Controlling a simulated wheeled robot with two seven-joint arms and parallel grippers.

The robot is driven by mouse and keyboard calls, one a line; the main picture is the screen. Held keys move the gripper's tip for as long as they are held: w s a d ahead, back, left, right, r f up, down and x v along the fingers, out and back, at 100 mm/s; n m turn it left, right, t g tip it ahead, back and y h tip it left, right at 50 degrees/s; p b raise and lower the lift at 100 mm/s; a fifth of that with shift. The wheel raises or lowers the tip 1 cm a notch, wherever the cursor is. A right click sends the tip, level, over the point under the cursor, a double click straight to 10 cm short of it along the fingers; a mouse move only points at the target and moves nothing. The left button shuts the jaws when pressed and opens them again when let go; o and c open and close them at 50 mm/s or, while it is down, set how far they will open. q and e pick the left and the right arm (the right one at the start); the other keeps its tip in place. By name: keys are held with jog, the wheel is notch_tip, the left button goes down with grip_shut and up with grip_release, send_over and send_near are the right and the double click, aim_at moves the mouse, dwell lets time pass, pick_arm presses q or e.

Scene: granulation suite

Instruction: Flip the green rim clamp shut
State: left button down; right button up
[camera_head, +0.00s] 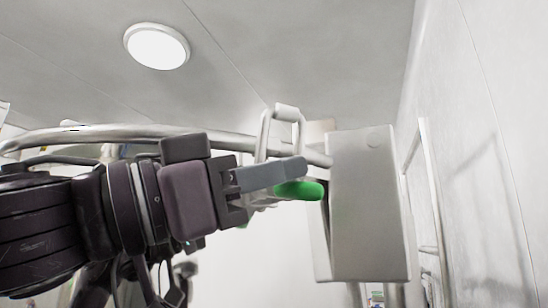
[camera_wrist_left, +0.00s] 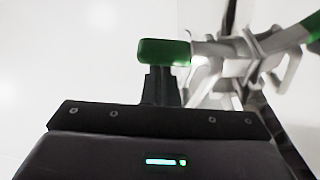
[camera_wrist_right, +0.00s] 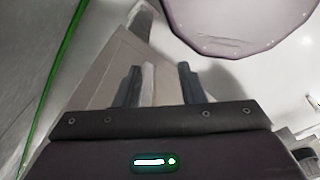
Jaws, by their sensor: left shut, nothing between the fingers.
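The green clamp grip (camera_head: 299,190) shows in the head view just below and beyond the fingers of my left gripper (camera_head: 303,168), beside a pale box-like housing. In the left wrist view the green grip (camera_wrist_left: 165,52) lies crosswise just past the fingertips of my left gripper (camera_wrist_left: 162,72). A metal lever joins its right end to pale linkage. The left fingers are shut and empty; whether they touch the grip I cannot tell. My right gripper (camera_wrist_right: 158,72) is open in the right wrist view, with no clamp between its fingers.
The pale housing (camera_head: 366,205) stands right of the left fingers. A metal rail (camera_head: 110,132) runs behind my left arm. In the left wrist view another green part (camera_wrist_left: 313,27) shows at upper right. A purple-grey rounded body (camera_wrist_right: 240,18) is near the right gripper.

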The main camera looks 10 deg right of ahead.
jog(key=shift+a+f+b, duration=0.15)
jog(key=shift+f+b, duration=0.15)
dwell(0.4)
jog(key=shift+f, duration=0.2)
notch_tip(320, 180, down, 5)
jog(key=b, duration=0.5)
dwell(0.5)
